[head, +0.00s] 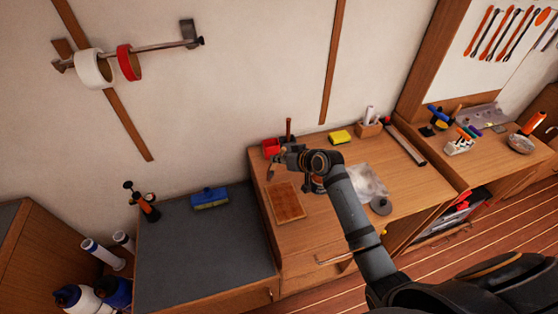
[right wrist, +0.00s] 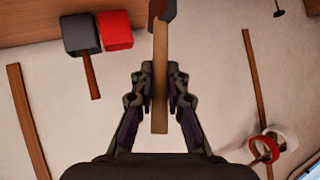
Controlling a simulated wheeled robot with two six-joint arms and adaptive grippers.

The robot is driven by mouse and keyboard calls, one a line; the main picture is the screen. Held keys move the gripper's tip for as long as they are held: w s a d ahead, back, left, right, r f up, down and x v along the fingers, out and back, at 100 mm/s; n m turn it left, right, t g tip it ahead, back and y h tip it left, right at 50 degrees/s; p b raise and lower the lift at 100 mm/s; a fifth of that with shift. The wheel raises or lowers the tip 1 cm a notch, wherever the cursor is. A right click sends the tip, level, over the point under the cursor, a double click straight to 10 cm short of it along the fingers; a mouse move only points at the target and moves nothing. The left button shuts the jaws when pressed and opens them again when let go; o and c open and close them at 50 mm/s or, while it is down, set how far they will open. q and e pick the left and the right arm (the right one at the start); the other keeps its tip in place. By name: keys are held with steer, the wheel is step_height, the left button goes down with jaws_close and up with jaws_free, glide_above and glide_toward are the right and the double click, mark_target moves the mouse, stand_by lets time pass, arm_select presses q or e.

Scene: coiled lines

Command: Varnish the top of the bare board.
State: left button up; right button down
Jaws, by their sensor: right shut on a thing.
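The board (head: 287,203) lies flat near the front left of the wooden workbench. Its top looks reddish brown with a paler edge. My right gripper (head: 283,158) is above the bench, just behind the board and apart from it. In the right wrist view my right gripper (right wrist: 160,90) is shut on a brush (right wrist: 160,60), with its pale wooden handle between the fingers and a dark reddish end beyond them. A small tin (head: 318,186) stands right of the board, partly hidden by my arm. My left gripper is not in view.
Behind the gripper are a red container (head: 271,147) and an upright brown handle (head: 289,128). A yellow sponge (head: 340,137), a crumpled clear sheet (head: 367,183) and a dark disc (head: 381,206) lie on the bench.

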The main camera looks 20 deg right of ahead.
mark_target(282, 151)
steer(key=r+p, duration=0.1)
steer(key=r, duration=0.1)
steer(key=shift+w+r+p, duration=0.2)
steer(key=shift+r+p, duration=0.1)
steer(key=shift+p, duration=0.1)
steer(key=shift+s+r, duration=0.15)
steer(key=shift+r, duration=0.1)
steer(key=shift+f, duration=0.1)
